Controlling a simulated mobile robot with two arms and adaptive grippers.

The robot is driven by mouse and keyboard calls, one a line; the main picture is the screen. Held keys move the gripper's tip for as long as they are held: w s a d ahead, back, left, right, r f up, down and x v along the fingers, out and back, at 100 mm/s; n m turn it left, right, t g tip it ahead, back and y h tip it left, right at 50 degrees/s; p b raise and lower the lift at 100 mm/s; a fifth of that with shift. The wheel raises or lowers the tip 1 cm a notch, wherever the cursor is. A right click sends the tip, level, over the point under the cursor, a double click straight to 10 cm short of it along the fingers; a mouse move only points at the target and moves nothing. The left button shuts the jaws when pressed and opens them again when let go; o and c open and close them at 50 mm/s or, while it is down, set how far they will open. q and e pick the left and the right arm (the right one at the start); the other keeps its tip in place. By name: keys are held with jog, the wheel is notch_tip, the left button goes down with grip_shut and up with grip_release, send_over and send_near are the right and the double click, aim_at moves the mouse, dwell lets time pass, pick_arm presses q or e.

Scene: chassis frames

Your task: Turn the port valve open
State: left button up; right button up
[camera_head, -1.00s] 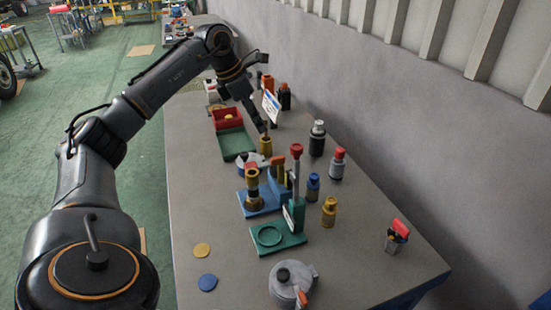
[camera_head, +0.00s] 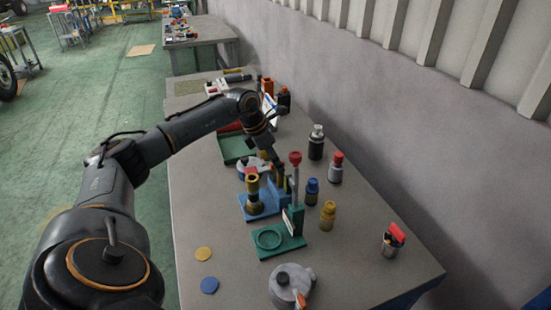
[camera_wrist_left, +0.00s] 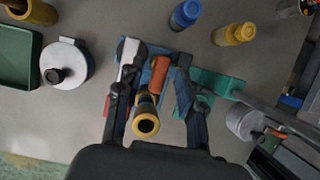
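A brass valve-like fitting (camera_head: 254,194) stands upright on a blue base (camera_head: 266,207) in the middle of the bench. In the left wrist view, its round brass end (camera_wrist_left: 146,124) and an orange lever (camera_wrist_left: 159,74) lie between my fingers. My left gripper (camera_head: 273,167) reaches down just behind the fitting in the head view. In the left wrist view the left gripper (camera_wrist_left: 154,90) is open, one finger on each side of the fitting. I cannot tell whether either finger touches it. My right gripper is not in view.
A green stand (camera_head: 283,245) with a red-topped post is close on the right. Blue (camera_head: 312,190) and yellow (camera_head: 328,216) bottles stand beyond it. A grey round canister (camera_head: 287,284) is at the front, and a green tray (camera_head: 234,149) behind. The bench's left front is mostly clear.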

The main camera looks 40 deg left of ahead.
pick_arm(q)
jog(key=shift+f, duration=0.1)
jog(key=shift+c, duration=0.4)
grip_shut()
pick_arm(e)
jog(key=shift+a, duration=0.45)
